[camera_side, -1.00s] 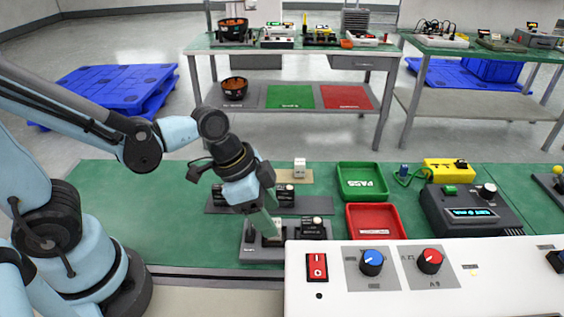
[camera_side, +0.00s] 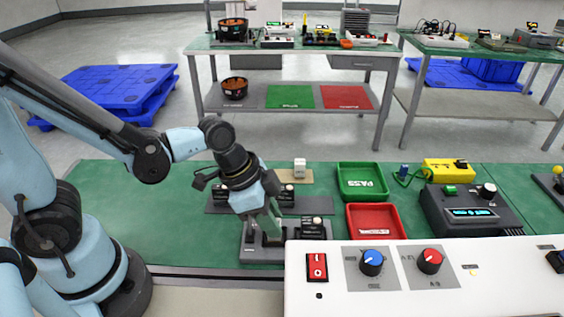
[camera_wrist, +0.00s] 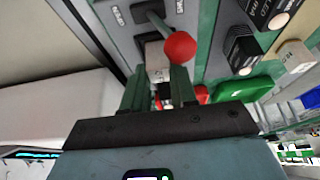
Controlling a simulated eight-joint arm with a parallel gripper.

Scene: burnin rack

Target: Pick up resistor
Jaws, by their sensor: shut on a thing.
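My gripper (camera_side: 271,234) points down at the front grey fixture board (camera_side: 262,256). In the wrist view, its two green fingers (camera_wrist: 158,88) are shut on a small pale block, which looks like the resistor (camera_wrist: 156,60). The resistor is at the board beside a lever with a red ball knob (camera_wrist: 180,47). The fingers hide part of the resistor, and I cannot tell whether it still touches its seat. In the side view, the fingers and the white console hide most of it.
A second pale block (camera_side: 300,169) stands on a beige mat behind. A green PASS tray (camera_side: 363,196) and a red tray (camera_side: 352,232) lie to the right. The white console (camera_side: 470,290) stands in front. A dark meter box (camera_side: 440,213) is farther right.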

